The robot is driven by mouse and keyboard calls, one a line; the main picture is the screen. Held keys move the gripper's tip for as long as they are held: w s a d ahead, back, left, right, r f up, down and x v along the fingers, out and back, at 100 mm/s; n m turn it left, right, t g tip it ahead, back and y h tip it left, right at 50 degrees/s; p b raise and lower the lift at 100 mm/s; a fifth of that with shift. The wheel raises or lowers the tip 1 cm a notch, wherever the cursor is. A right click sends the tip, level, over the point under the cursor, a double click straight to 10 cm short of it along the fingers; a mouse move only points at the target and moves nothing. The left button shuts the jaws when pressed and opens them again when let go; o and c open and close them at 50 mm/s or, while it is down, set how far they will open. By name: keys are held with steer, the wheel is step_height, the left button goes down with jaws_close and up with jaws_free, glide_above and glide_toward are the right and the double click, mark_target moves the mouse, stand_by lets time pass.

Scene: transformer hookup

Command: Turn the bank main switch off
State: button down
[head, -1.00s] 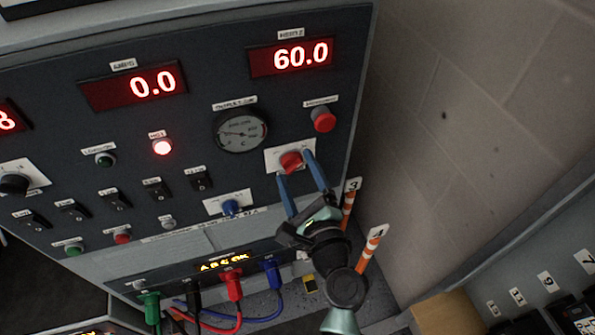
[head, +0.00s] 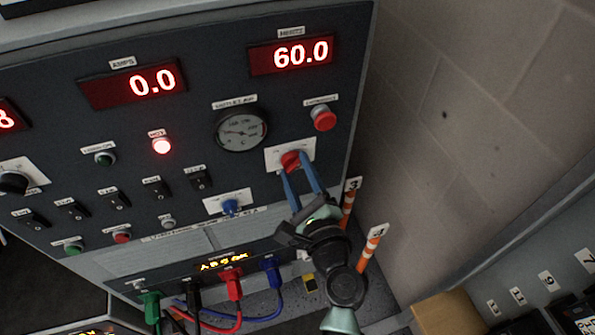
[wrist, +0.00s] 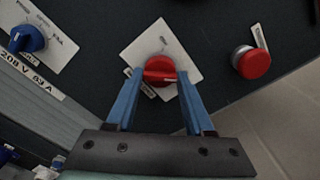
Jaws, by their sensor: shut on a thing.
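The red rotary switch (head: 291,160) sits on a white plate (head: 304,146) at the lower right of the dark panel. My gripper (head: 293,175) reaches it from below, with its blue fingers shut on the knob. In the wrist view the red knob (wrist: 160,71) lies between the two blue fingertips (wrist: 158,76), its bar lying roughly across the picture. The lettering on its plate is too small to read. The red HOT lamp (head: 162,146) is lit.
A red mushroom button (head: 323,119) is up and right of the switch. A blue knob (head: 230,207) is to the left. Coloured cables, including a red plug (head: 233,285), hang below. Orange-striped posts (head: 371,247) stand close right of my gripper. A block wall is at right.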

steer(key=shift+f, duration=0.1)
steer(key=shift+n+b, duration=6.7)
steer(key=shift+n, duration=2.1)
steer(key=shift+c, duration=1.4)
jaws_free()
